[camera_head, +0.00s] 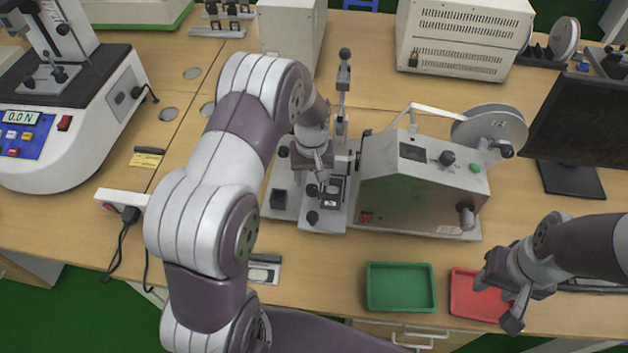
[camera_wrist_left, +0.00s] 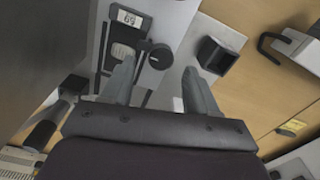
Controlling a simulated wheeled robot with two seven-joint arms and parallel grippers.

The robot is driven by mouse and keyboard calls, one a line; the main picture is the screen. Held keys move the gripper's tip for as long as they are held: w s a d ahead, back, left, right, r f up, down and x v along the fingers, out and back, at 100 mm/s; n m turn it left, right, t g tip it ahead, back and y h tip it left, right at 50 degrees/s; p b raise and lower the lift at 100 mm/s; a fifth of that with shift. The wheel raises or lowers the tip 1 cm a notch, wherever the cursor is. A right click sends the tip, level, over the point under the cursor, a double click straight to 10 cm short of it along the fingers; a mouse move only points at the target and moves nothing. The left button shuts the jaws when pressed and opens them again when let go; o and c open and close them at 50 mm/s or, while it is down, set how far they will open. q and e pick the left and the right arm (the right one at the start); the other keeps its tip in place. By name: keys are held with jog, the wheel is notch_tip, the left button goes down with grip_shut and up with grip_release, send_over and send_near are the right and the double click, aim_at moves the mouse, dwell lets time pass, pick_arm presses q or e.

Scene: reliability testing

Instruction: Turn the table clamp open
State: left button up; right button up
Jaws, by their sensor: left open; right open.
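The clamp fixture (camera_head: 322,214) is a grey metal plate with black knobs, left of the grey machine body. A black knob (camera_wrist_left: 159,56) with a short arm lies between and just beyond my left fingertips in the left wrist view. It stands beside a dark slot holding a small plate marked 69 (camera_wrist_left: 130,18). My left gripper (camera_head: 324,184) is open, pointing down over the fixture; its fingers (camera_wrist_left: 160,66) show apart with nothing held. Whether a finger touches the knob I cannot tell. My arm hides part of the fixture. My right gripper (camera_head: 502,297) is open and empty by the red tray.
The grey machine (camera_head: 425,180) with a wheel stands right of the fixture. An upright lever (camera_head: 344,75) rises behind it. A green tray (camera_head: 401,288) and a red tray (camera_head: 473,296) lie at the front edge. A black square holder (camera_wrist_left: 217,55) stands nearby.

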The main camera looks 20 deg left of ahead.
aim_at(315, 192)
pick_arm(q)
jog(key=shift+f, duration=0.8)
jog(key=shift+s+f, duration=0.25)
jog(key=shift+f, duration=0.3)
jog(key=shift+w+f, duration=0.1)
jog(key=shift+c, duration=0.2)
jog(key=c, duration=1)
